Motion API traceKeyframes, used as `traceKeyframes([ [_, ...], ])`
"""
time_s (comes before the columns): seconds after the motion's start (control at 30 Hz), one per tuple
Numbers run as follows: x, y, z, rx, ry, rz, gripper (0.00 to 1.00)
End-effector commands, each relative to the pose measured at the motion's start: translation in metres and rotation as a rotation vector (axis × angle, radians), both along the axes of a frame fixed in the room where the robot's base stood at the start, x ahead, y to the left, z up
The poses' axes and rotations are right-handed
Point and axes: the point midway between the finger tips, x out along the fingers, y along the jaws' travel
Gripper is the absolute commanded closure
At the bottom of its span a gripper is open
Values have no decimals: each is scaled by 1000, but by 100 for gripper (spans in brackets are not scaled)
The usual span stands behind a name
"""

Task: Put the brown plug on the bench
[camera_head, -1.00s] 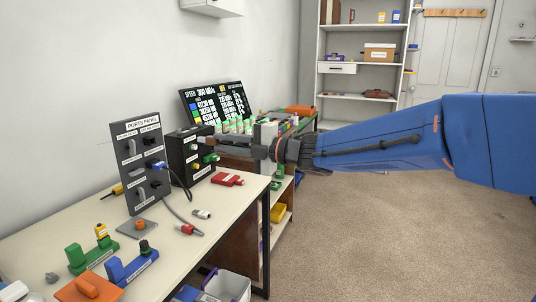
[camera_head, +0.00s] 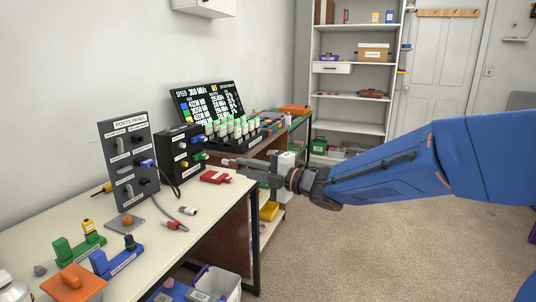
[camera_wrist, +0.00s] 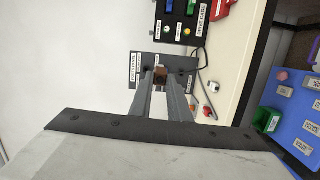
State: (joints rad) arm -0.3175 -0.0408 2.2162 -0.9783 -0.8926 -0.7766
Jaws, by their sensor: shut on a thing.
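My gripper (camera_wrist: 160,78) is shut on the brown plug (camera_wrist: 161,75), which sits between the fingertips in the wrist view. In the head view my gripper (camera_head: 228,162) reaches left from the right side, in the air near the bench's far right part. The plug is too small to make out there. The bench (camera_head: 200,230) has a cream top and a dark frame. The dark ports panel (camera_head: 125,165) stands upright on it, and also shows behind the plug in the wrist view (camera_wrist: 150,59).
A black box with coloured connectors (camera_head: 178,155) stands beside the panel. A red connector (camera_head: 214,177), small plugs, a green holder (camera_head: 78,249), a blue holder (camera_head: 117,262) and an orange piece (camera_head: 74,284) lie on the bench. Bare top shows toward its right edge.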

Motion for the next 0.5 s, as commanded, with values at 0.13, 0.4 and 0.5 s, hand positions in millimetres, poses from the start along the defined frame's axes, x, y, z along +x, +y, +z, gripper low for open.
traceKeyframes([
  [0.13,11,-29,-46,-2,9,-83,100],
  [0.4,38,-97,-149,-3,10,-279,100],
  [0.5,46,-117,-179,-2,9,-336,100],
])
